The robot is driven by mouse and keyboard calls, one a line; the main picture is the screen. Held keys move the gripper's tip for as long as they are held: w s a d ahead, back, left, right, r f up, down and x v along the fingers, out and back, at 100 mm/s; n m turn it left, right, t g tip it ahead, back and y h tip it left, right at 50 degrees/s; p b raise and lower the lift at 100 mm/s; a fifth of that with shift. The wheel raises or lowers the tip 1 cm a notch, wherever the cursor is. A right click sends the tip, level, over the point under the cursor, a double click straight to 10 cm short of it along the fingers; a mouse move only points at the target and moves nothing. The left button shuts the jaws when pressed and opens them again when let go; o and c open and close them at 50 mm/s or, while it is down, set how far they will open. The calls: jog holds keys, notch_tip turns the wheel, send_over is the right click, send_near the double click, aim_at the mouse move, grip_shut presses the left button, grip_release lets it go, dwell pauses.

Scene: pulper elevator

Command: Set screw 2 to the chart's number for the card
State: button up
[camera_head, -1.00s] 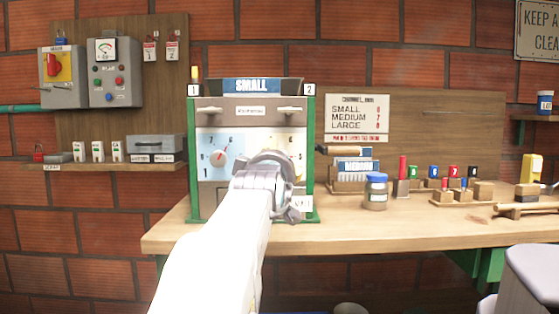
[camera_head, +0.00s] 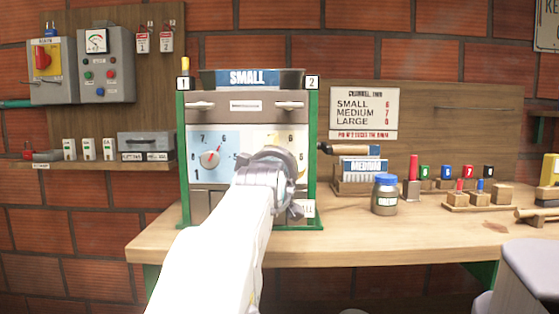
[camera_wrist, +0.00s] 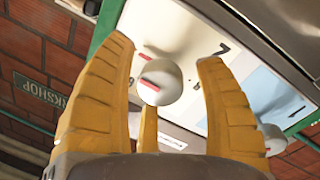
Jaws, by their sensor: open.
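The blue card (camera_head: 247,78) at the top of the green-framed machine reads SMALL. The chart (camera_head: 364,112) on the back board shows 6 beside SMALL. Screw 2's pale yellow dial panel (camera_head: 290,137) is partly covered by my gripper (camera_head: 275,180) in the head view, and its knob is hidden there. In the wrist view, a round grey knob (camera_wrist: 160,83) with a red mark, seemingly screw 2, shows between the spread fingers of my gripper (camera_wrist: 165,55). The fingers look apart from it; I cannot tell the number it points to.
The blue dial panel (camera_head: 203,173) of screw 1 is left, its red pointer towards upper right; its knob (camera_wrist: 272,138) is at the wrist view's right. A blue-lidded jar (camera_head: 385,196) and a card holder (camera_head: 363,178) stand right of the machine on the bench (camera_head: 400,238).

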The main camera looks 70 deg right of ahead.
jog(key=shift+c, duration=0.4)
jog(key=c, duration=1.1)
jog(key=shift+n+b, duration=0.75)
jog(key=shift+n, duration=0.15)
jog(key=shift+r+n+h+b, duration=0.1)
jog(key=shift+n+h+b, duration=0.5)
jog(key=shift+n, duration=1.4)
jog(key=shift+a, duration=0.1)
jog(key=o, duration=1.2)
jog(key=shift+w, duration=0.1)
